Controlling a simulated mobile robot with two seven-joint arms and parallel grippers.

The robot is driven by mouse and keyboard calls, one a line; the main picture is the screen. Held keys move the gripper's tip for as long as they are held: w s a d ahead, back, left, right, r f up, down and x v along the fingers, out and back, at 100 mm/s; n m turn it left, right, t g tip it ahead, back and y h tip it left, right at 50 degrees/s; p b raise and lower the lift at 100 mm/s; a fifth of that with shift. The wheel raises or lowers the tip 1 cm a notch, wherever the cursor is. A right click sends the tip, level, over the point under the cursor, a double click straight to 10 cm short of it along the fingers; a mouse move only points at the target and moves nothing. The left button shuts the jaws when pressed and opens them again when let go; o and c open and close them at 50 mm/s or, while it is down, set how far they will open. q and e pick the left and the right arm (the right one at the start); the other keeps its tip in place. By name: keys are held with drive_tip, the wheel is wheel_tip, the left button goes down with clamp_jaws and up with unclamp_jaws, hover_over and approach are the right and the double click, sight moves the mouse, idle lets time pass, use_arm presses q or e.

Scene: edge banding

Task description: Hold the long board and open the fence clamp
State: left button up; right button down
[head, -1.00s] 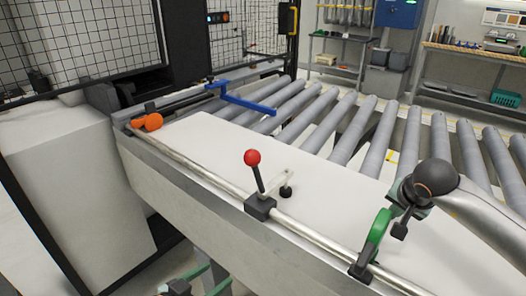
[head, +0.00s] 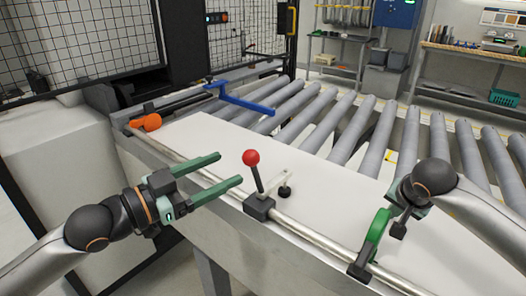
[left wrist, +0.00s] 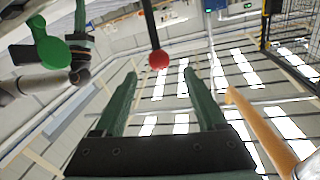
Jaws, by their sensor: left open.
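The long white board (head: 330,205) lies flat along the metal fence rail (head: 320,235). The fence clamp (head: 258,207) sits on the rail, its black lever nearly upright with a red knob (head: 251,157); its arm reaches over the board to a black pad (head: 285,191). My left gripper (head: 229,170) is open and empty, just left of the lever and apart from it. In the left wrist view the red knob (left wrist: 158,60) shows between and beyond the fingertips. My right gripper (head: 402,212) is by a green round-edged piece (head: 378,228); its jaws are partly hidden.
Grey rollers (head: 370,150) run behind the board. A blue bar (head: 245,102) juts over its far end, and an orange part (head: 147,122) sits at the far left of the rail. A wire-mesh guard (head: 250,45) stands behind.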

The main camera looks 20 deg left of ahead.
use_arm(q)
drive_tip(key=x, duration=1)
drive_tip(key=shift+w+d, duration=0.25)
clamp_jaws()
idle(0.4)
drive_tip(key=shift+f, duration=0.1)
idle(0.8)
